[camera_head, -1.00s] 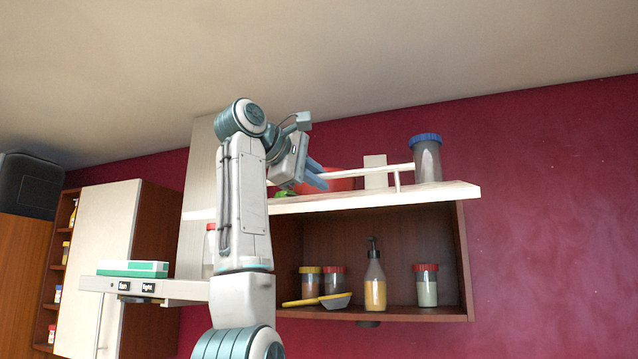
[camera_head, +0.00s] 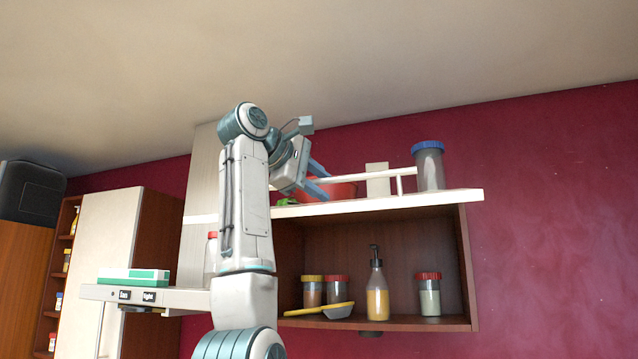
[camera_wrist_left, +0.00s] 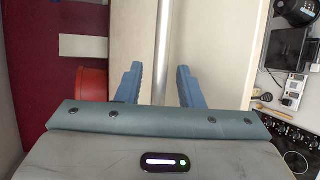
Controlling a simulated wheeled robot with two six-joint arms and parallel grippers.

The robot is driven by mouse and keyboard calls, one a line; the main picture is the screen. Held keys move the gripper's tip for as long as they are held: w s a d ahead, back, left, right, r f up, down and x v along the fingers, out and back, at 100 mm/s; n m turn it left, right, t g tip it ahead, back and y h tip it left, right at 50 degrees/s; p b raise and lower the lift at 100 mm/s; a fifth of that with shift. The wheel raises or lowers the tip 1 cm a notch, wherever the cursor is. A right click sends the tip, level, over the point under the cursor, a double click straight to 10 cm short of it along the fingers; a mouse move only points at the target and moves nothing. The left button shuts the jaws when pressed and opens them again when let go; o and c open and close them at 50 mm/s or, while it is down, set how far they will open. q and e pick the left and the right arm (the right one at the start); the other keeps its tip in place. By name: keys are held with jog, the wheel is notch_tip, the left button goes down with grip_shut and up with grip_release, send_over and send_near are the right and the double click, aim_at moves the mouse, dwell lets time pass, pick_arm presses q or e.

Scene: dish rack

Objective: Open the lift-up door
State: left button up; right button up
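The pale lift-up door (camera_head: 400,205) is raised and lies about level over the open front of the wall cabinet (camera_head: 463,260). Its long bar handle (camera_head: 384,175) stands above the panel on short posts. My left gripper (camera_head: 320,180) is at the left part of the handle, with its blue fingers apart. In the left wrist view, the handle bar (camera_wrist_left: 162,45) runs between the spread fingers (camera_wrist_left: 159,84), with gaps on both sides. The door panel (camera_wrist_left: 215,50) lies beyond the fingers. My right gripper is not in view.
A blue-lidded jar (camera_head: 429,168), a red bowl (camera_head: 340,191) and a pale block (camera_head: 377,179) show above the door. Inside the cabinet stand a soap bottle (camera_head: 376,290), a red-lidded jar (camera_head: 429,297) and other jars. A tall cabinet (camera_head: 110,260) stands at left.

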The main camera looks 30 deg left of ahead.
pick_arm(q)
jog(key=b+v, duration=0.4)
jog(key=v, duration=0.6)
jog(key=shift+s, duration=0.4)
jog(key=shift+w+r, duration=0.1)
